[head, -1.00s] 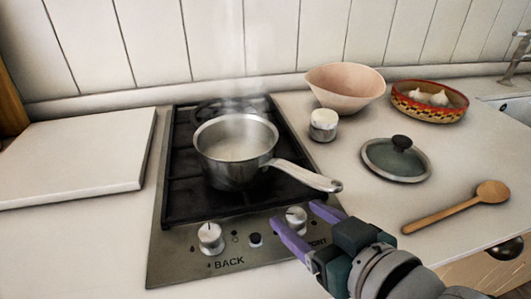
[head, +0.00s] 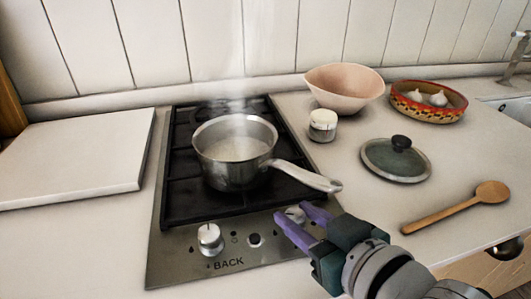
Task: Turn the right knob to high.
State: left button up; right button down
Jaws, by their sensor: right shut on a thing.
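The right knob (head: 294,214) is a round silver knob on the front panel of the steel stove (head: 168,268). It is mostly hidden behind the purple fingers of my right gripper (head: 295,221), which is shut on it. The knob's pointer cannot be made out. The left knob (head: 209,238), with the word BACK beside it, stands free. A steaming steel saucepan (head: 236,172) sits on the black grate, its handle reaching right above my gripper. My left gripper is not in view.
A small black button (head: 254,240) lies between the knobs. Right of the stove are a lidded jar (head: 322,125), a pink bowl (head: 344,88), a patterned bowl (head: 430,113) with garlic, a green lid (head: 395,166) and a wooden spoon (head: 455,207). A white board (head: 75,157) lies left.

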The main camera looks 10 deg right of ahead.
dwell(0.3)
jog(key=shift+w+d+r+n+g+y, duration=0.1)
jog(key=shift+n+g+y, duration=0.2)
jog(key=shift+n+y, duration=0.55)
jog(key=shift+w+n+g+y+b, duration=0.1)
jog(key=shift+n+g+y+b, duration=0.45)
jog(key=shift+n+y, duration=0.45)
jog(key=shift+n+g+y+b, duration=0.35)
jog(key=shift+n+y, duration=0.1)
jog(key=shift+y, duration=0.1)
jog(key=c, duration=0.5)
grip_release()
jog(key=shift+d, duration=0.1)
jog(key=p+v, duration=0.2)
jog(key=v, duration=0.8)
